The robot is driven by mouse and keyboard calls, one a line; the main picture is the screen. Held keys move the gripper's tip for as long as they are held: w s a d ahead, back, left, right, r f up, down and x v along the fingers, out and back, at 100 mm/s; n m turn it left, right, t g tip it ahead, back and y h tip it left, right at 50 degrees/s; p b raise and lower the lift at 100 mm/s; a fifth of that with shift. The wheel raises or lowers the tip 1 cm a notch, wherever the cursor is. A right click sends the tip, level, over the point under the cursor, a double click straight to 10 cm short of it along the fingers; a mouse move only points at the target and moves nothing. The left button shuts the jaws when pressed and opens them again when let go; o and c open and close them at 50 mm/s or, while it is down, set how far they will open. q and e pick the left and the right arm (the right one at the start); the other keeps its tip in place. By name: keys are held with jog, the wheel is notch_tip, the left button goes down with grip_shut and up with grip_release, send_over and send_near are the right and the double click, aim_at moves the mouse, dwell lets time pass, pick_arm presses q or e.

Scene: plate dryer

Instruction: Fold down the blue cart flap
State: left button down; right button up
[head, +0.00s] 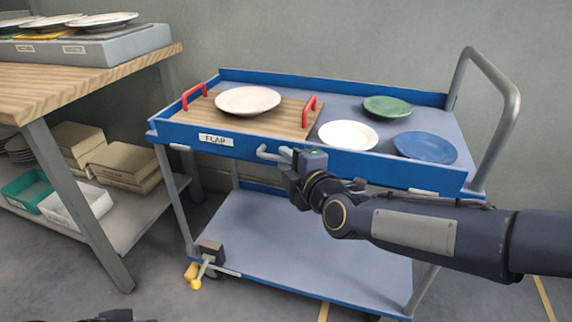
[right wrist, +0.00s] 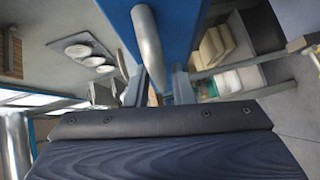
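The blue cart (head: 232,79) stands in the middle of the head view. Its front flap (head: 178,134), labelled FLAP, stands upright along the front edge of the top deck. A grey bar handle (head: 266,154) sticks out from the flap; it also shows in the right wrist view (right wrist: 145,38). My right gripper (head: 294,158) is at the right end of this handle. In the right wrist view its fingers (right wrist: 158,88) look apart, with the bar reaching between them; firm contact is not clear. A dark part, perhaps my left gripper, barely shows at the bottom left edge.
A wooden tray (head: 218,115) with red handles holds a white plate (head: 247,100). White (head: 348,135), green (head: 387,107) and blue (head: 425,147) plates lie on the deck. A wooden table (head: 92,78) stands left. A yellow-tipped pedal (head: 196,283) is low on the cart.

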jog(key=shift+w+a, duration=0.25)
jog(key=shift+w, duration=0.2)
jog(key=shift+c, duration=0.4)
grip_shut()
jog(key=shift+f, duration=0.1)
